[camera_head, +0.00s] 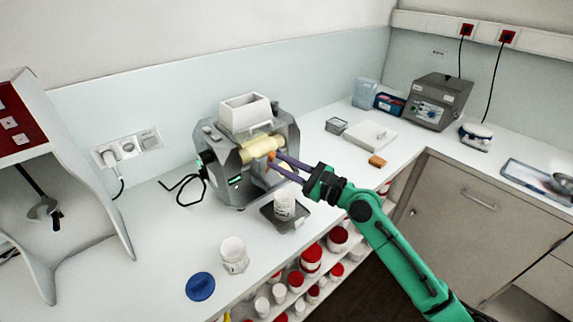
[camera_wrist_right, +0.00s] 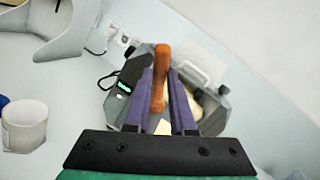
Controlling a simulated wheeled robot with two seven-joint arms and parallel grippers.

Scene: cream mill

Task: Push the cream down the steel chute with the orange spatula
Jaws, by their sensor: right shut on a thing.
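The grey mill (camera_head: 222,168) stands on the counter with a white hopper on top and cream-yellow rollers (camera_head: 258,149) across its front. I cannot tell cream from roller surface here. My right gripper (camera_head: 273,160) is at the mill's front, its purple fingers shut on the orange spatula (camera_wrist_right: 160,76). In the right wrist view the spatula stands between the fingers, pointing at the mill. The steel chute is largely hidden by the fingers, and I cannot see whether the spatula touches it. My left gripper is not in view.
An open white jar (camera_head: 233,256) and a blue lid (camera_head: 200,286) lie front left. An orange block (camera_head: 377,161), a white device (camera_head: 369,135) and a grey box machine (camera_head: 437,101) are to the right. Red-lidded jars (camera_head: 312,258) fill shelves under the counter edge.

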